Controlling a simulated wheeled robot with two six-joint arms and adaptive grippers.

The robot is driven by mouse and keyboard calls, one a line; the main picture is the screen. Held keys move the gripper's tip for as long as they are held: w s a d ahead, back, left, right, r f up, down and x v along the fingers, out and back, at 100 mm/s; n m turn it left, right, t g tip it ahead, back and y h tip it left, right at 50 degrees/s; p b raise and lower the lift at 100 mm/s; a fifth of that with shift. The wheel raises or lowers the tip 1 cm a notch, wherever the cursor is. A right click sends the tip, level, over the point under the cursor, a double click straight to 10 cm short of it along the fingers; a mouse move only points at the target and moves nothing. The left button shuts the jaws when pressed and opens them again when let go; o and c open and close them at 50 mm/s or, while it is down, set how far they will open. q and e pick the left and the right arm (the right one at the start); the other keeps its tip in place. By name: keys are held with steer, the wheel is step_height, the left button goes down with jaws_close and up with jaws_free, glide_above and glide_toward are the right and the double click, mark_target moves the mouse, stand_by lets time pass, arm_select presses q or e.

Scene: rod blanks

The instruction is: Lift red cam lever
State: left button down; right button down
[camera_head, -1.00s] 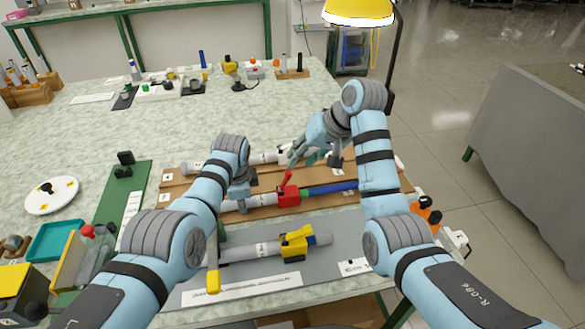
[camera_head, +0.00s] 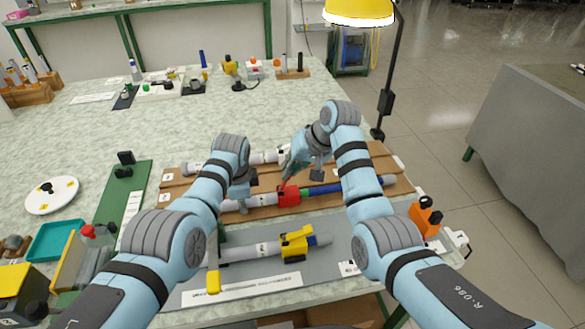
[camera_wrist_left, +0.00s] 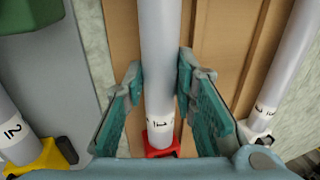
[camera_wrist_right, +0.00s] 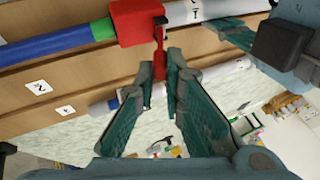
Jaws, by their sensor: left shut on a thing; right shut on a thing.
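A rod with a grey tube (camera_head: 262,200), a red clamp block (camera_head: 289,195), a green ring and a blue section (camera_head: 328,188) lies in a wooden rack. The block and its thin red cam lever (camera_wrist_right: 159,48) show in the right wrist view. My right gripper (camera_wrist_right: 158,75) is shut on the lever's end, fingers on both sides of it. My left gripper (camera_wrist_left: 160,72) is shut on the grey tube, left of the red block in the head view; its fingertips are partly hidden there by the arm.
A grey rod with a yellow clamp (camera_head: 297,243) lies in front on a grey mat. Another rod (camera_head: 262,158) lies behind. An orange and black device (camera_head: 425,216) stands at the right edge. The table behind the rack is largely clear.

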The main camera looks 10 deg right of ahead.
mark_target(280, 190)
steer(key=a+h, duration=0.2)
steer(key=h, duration=0.1)
steer(key=shift+s+a+r+n, duration=0.15)
steer(key=shift+a+r+n, duration=0.15)
steer(key=shift+a+n, duration=0.1)
arm_select(q)
steer(key=shift+a, duration=0.1)
arm_select(e)
steer(key=shift+a+h, duration=0.3)
steer(key=shift+h, duration=0.3)
steer(key=shift+d, duration=0.1)
steer(key=c, duration=1.7)
jaws_free()
steer(key=v, duration=0.7)
steer(key=shift+s+r, duration=0.15)
steer(key=shift+r, duration=0.05)
